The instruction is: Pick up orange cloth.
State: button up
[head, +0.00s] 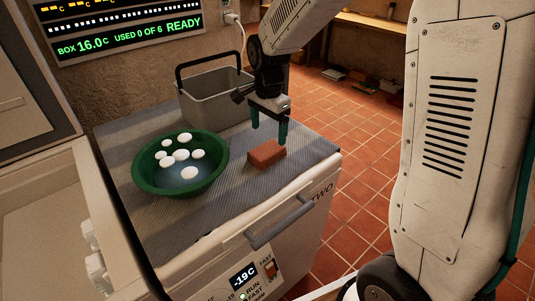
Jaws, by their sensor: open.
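The orange cloth (266,154) looks like a small folded orange-brown block. It lies on the grey ribbed mat (220,212) on top of the white chest, near its right side. My gripper (269,133) points down just above and behind the cloth, with its teal fingers apart. Nothing shows between the fingers. I cannot tell whether the fingertips touch the cloth.
A green bowl (146,185) with several white round pieces stands left of the cloth. A grey bin (212,100) with a dark handle stands behind. The chest's grey handle (280,222) juts out in front. An open white chest lies at left.

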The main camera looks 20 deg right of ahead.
aim_at(267, 149)
jog(key=shift+w+f, duration=0.2)
jog(key=shift+f, duration=0.3)
notch_tip(267, 149, down, 7)
jog(key=shift+f, duration=0.15)
jog(key=c, duration=1.1)
